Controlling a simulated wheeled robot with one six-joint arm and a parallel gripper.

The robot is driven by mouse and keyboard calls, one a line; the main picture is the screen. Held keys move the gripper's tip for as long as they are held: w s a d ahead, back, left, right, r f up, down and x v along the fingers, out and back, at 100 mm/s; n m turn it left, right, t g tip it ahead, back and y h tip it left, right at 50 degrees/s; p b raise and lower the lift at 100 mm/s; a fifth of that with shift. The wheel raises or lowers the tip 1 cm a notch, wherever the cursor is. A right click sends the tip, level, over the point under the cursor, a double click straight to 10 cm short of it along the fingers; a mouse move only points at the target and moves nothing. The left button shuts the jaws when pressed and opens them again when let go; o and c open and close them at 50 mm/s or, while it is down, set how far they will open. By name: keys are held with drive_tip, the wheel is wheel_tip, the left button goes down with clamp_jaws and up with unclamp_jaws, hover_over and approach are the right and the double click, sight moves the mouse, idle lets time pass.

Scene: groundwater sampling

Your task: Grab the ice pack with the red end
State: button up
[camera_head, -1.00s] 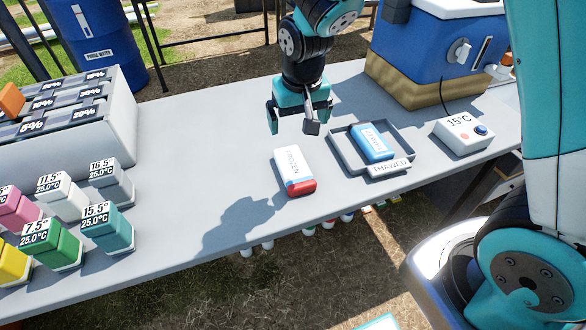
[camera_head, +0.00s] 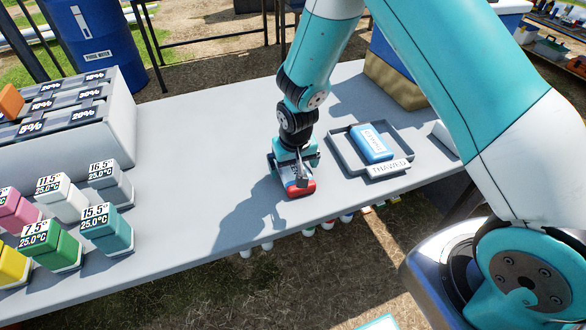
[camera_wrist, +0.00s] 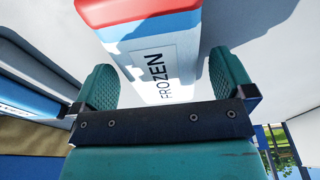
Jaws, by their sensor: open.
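In the wrist view the ice pack (camera_wrist: 160,62) reads "FROZEN" and lies between the fingers. My gripper (camera_head: 292,176) is down over the ice pack and hides most of it in the head view. In the wrist view my gripper (camera_wrist: 166,88) is open, with a teal finger on each side of the pack. A gap shows at the left finger; the right finger is close to the pack's side.
A blue ice pack (camera_head: 371,143) lies in a grey tray (camera_head: 343,160) labelled "THAWED", just right of my gripper. Several coloured blocks, such as a teal one (camera_head: 108,231), stand at the left. A rack (camera_head: 105,112) stands behind them. The table's middle (camera_head: 190,150) is clear.

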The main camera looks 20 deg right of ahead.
drive_tip(key=shift+f, duration=0.5)
drive_tip(key=shift+c, duration=0.2)
drive_tip(key=c, duration=1.1)
drive_tip(key=shift+o, duration=0.2)
drive_tip(key=shift+r, duration=0.1)
